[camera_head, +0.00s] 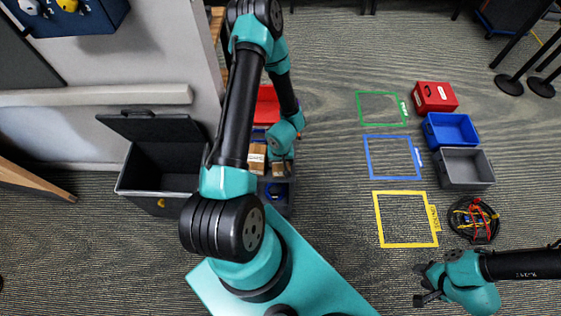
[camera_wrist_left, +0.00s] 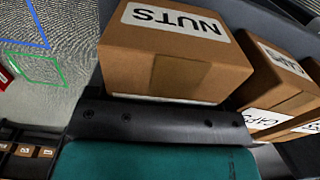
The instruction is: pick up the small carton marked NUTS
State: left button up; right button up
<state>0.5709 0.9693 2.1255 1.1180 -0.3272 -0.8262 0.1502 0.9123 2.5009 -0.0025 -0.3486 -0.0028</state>
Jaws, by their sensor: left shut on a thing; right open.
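The small brown carton marked NUTS (camera_wrist_left: 175,65) fills the middle of the left wrist view, its label upside down. My left gripper (camera_head: 281,158) is shut on it; a dark finger (camera_wrist_left: 165,122) lies along its near side. In the head view the carton (camera_head: 278,169) shows just below the gripper, over the grey bin. Whether it still touches what is beneath cannot be told. My right gripper (camera_head: 425,284) is open and empty at the lower right, over the floor.
More labelled cartons (camera_wrist_left: 278,75) stand close to the right of NUTS in the wrist view. Red (camera_head: 436,97), blue (camera_head: 451,130) and grey (camera_head: 465,167) boxes stand right of green, blue and yellow (camera_head: 408,246) floor outlines. Coiled cables (camera_head: 473,220) lie below them. An open dark bin (camera_head: 157,190) stands left.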

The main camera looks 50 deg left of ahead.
pick_arm(q)
notch_tip(320, 180, up, 10)
jog(key=shift+f, duration=0.25)
